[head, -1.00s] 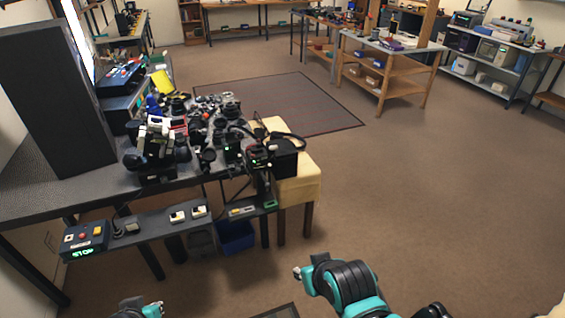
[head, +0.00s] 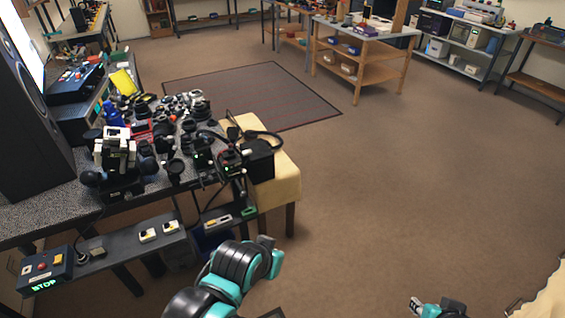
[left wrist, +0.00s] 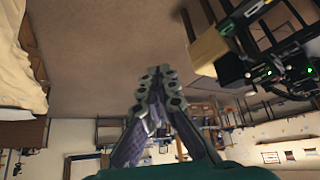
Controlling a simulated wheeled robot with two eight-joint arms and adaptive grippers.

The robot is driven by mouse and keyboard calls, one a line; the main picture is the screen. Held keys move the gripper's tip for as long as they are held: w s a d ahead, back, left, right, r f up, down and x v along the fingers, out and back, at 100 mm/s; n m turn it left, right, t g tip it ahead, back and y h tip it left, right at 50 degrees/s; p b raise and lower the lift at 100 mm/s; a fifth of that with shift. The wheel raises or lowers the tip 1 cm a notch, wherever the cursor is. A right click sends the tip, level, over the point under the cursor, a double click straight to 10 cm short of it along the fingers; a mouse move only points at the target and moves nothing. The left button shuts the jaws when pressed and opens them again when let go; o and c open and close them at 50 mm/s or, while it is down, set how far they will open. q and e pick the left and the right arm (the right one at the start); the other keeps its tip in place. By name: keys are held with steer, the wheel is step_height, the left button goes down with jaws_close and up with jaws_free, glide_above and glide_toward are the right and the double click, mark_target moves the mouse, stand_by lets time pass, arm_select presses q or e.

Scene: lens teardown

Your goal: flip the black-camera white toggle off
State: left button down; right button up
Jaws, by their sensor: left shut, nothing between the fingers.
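Black camera gear with small green lights (head: 203,162) stands at the near right end of the workbench; cables run from it. On the low shelf are two small white switch boxes, one left (head: 147,235) and one right (head: 171,227). Their toggle positions are too small to tell. My left arm reaches in at the bottom centre of the head view, right of the shelf; its fingers are not clear there. In the left wrist view my left gripper (left wrist: 158,76) is shut and empty, apart from the gear. My right gripper (head: 416,304) is at the bottom right, its jaws unclear.
A control box with a green STOP display (head: 45,270) sits at the shelf's left end. A black box (head: 258,160) rests on a cream-topped stand (head: 287,185). Lens parts crowd the bench. The brown floor (head: 400,190) to the right is open.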

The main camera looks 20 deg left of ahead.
arm_select(q)
steer(key=shift+d, duration=0.1)
steer(key=w+a+r+m+g+p, duration=0.1)
steer(key=w+a+r+p, duration=0.2)
steer(key=w, duration=0.5)
steer(key=w+a+r+m+g, duration=0.1)
steer(key=w+a+r+m, duration=0.15)
steer(key=w+r, duration=0.35)
steer(key=w+a+r+m+g+p, duration=0.15)
steer(key=w+a, duration=0.25)
steer(key=w, duration=0.5)
steer(key=w+a+f+m+h+p, duration=0.2)
steer(key=w+a+f+p, duration=0.15)
steer(key=w+a, duration=0.7)
steer(key=w+a+f+m+p, duration=0.1)
steer(key=w+a+f, duration=0.1)
steer(key=a+f, duration=0.2)
steer(key=w+a+f+m+g, duration=0.1)
steer(key=w+a+f, duration=0.1)
steer(key=a+f, duration=0.2)
step_height(320, 180, down, 3)
steer(key=shift+w+a+r+m+h+p, duration=0.15)
steer(key=shift+w+r+m+h+p, duration=0.1)
steer(key=shift+m+h+p, duration=0.15)
